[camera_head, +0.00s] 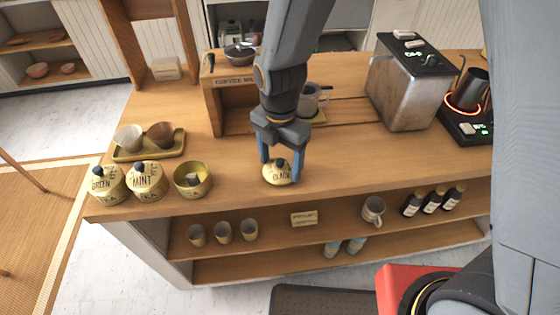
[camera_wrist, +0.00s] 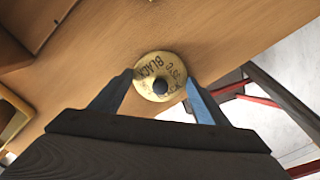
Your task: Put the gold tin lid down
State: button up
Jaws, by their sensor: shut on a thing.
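The gold tin lid (camera_head: 276,177), lettered BLACK and with a dark knob, is between the blue fingers of my gripper (camera_head: 280,171). The fingers are at opposite sides of its rim. In the wrist view the lid (camera_wrist: 147,72) sits between the two fingertips (camera_wrist: 160,82), knob towards the camera. It is over the front part of the wooden counter (camera_head: 340,165). I cannot tell whether it touches the wood. An open gold tin (camera_head: 181,188) without a lid stands to its left.
Lidded GREEN (camera_head: 105,187) and MINT (camera_head: 146,185) tins stand at the left. Behind them is a tray (camera_head: 120,155) with two bowls. A wooden stand (camera_head: 225,110) and a steel machine (camera_head: 402,95) are further back. Counter right of the lid is bare.

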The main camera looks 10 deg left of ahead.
aim_at(280, 161)
jog(key=shift+f, duration=0.25)
jog(key=shift+f, duration=0.1)
jog(key=o, duration=1)
jog(key=shift+o, duration=0.2)
notch_tip(280, 161, up, 12)
jog(key=b, duration=0.3)
jog(key=s+d+f+m, duration=0.1)
jog(key=d+f+m, duration=0.1)
jog(key=d+m, duration=1)
jog(key=s+d+f+m+t, duration=0.1)
jog(key=d+f+m, duration=0.1)
jog(key=d+m, duration=1)
jog(key=shift+s+f+m, duration=0.15)
jog(key=shift+s+m, duration=0.1)
jog(key=shift+m, duration=2.65)
